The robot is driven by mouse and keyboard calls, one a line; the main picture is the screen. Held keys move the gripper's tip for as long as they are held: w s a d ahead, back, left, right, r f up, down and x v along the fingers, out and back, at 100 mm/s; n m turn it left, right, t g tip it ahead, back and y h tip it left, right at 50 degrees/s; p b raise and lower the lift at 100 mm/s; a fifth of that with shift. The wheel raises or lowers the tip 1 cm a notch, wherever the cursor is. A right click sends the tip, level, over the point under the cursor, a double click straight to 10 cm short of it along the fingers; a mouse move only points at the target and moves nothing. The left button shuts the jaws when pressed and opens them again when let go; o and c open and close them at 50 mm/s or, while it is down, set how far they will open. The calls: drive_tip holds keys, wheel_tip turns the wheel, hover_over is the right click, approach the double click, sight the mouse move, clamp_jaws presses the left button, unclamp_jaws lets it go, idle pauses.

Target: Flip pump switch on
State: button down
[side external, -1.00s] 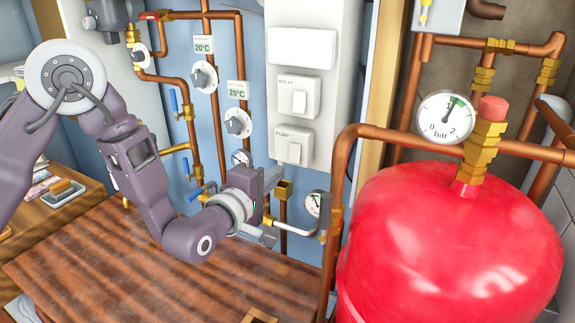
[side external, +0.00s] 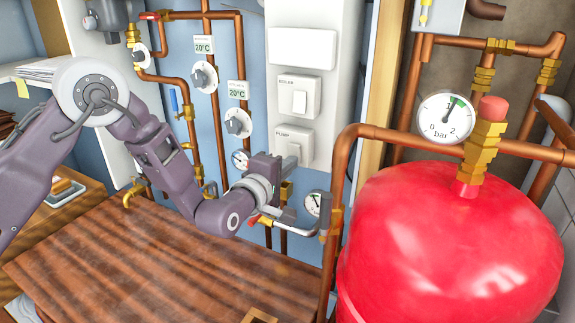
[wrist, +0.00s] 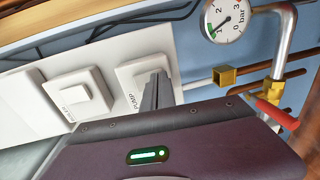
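The pump switch (side external: 294,147) is a white rocker in a square plate marked PUMP, low on the white panel. It also shows in the wrist view (wrist: 134,74), partly hidden by my fingers. My gripper (side external: 290,166) is just below and in front of this plate in the side view. In the wrist view my dark grey fingers (wrist: 158,88) appear together as one narrow shape, overlapping the pump plate. They look shut, with nothing seen between them. Whether they touch the rocker, and which way it is tipped, I cannot tell.
The boiler switch (side external: 299,97) sits directly above the pump switch. A large red tank (side external: 450,250) stands at the right. The wooden worktop (side external: 150,265) below is mostly clear.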

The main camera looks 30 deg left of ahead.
drive_tip(key=s+f, duration=0.1)
drive_tip(key=s, duration=1.3)
drive_tip(key=shift+f, duration=0.4)
drive_tip(key=s+a+r+m+g+h, duration=0.2)
drive_tip(key=s+a+r+m+g, duration=0.2)
drive_tip(key=s+r+m+g, duration=0.4)
drive_tip(key=s+a+r+m+g+y, duration=0.1)
drive_tip(key=s+a+m, duration=0.3)
drive_tip(key=s, duration=0.6)
drive_tip(key=s+a+r+m+g+y, duration=0.1)
drive_tip(key=s+a+m, duration=0.3)
drive_tip(key=s, duration=0.7)
drive_tip(key=shift+a+m+g, duration=0.25)
drive_tip(key=shift+m+g, duration=0.25)
drive_tip(key=shift+m, duration=0.5)
